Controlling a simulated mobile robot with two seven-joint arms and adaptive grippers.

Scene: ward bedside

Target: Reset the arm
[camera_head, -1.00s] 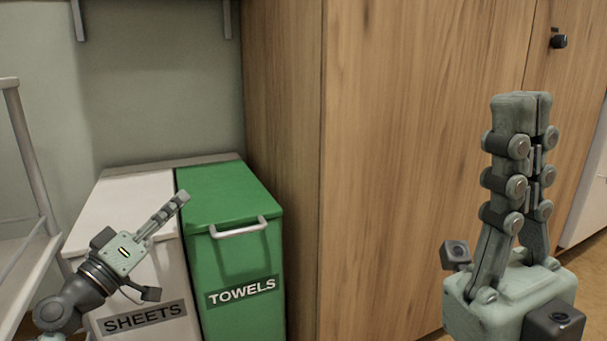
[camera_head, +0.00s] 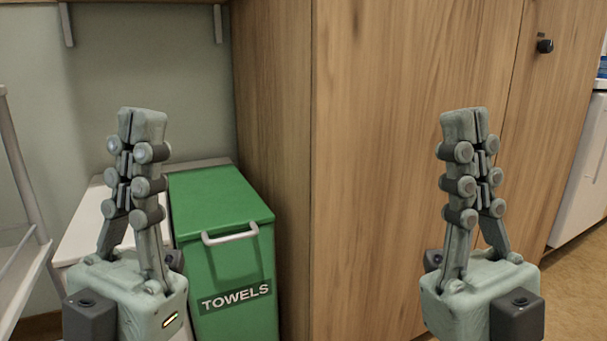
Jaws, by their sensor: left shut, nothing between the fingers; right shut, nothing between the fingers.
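My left gripper (camera_head: 141,117) stands upright at the left of the head view, fingers pointing up. It is shut and empty, and it hides much of the white bin behind it. My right gripper (camera_head: 464,116) stands upright at the right, in front of the wooden cabinet. It is also shut and empty. Both grippers are raised to about the same height, well apart from each other.
A green bin (camera_head: 227,262) labelled TOWELS, with a pale handle, stands beside a white bin (camera_head: 92,222). A tall wooden cabinet (camera_head: 400,170) fills the middle. A pale metal frame (camera_head: 14,150) stands at the far left. Floor shows at the lower right.

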